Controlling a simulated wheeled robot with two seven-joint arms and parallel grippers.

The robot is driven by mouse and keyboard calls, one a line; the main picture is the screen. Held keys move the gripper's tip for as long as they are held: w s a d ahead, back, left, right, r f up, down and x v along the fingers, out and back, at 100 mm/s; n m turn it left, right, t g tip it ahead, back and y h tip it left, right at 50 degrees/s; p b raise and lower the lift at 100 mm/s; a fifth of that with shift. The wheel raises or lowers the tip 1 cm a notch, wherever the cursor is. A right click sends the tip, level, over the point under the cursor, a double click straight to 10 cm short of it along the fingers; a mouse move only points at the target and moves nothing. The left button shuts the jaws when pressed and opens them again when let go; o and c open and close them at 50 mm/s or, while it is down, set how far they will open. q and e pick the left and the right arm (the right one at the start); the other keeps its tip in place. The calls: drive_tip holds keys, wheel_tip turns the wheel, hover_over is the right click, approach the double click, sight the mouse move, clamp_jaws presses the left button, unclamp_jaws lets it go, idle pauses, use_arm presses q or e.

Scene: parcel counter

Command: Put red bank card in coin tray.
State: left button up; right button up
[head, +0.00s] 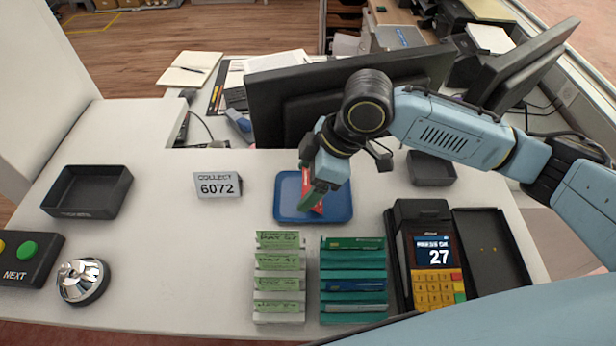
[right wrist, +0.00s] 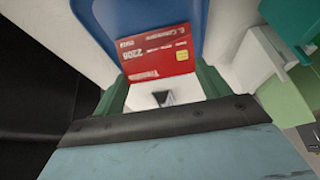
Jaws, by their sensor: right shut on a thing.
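The red bank card (head: 306,181) is held by my right gripper (head: 312,192) over the shallow blue tray (head: 344,211) in the middle of the counter. In the right wrist view, the card (right wrist: 157,58) sits between the two green fingers, print and chip facing the camera, with the blue tray (right wrist: 110,20) behind it. The gripper is shut on the card. I cannot tell whether the card touches the tray floor. My left gripper is not in view.
Green banknote racks (head: 278,312) and a teal card rack (head: 354,316) stand in front of the tray. A card terminal (head: 433,262) is right, a monitor (head: 280,115) behind. A "6072" sign (head: 217,186), a dark tray (head: 70,210) and a bell (head: 82,285) are left.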

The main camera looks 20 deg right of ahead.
drive_tip(key=shift+f, duration=0.1)
drive_tip(key=o, duration=0.9)
drive_tip(key=shift+o, duration=0.2)
drive_tip(key=p+v, duration=0.1)
drive_tip(key=v, duration=1.1)
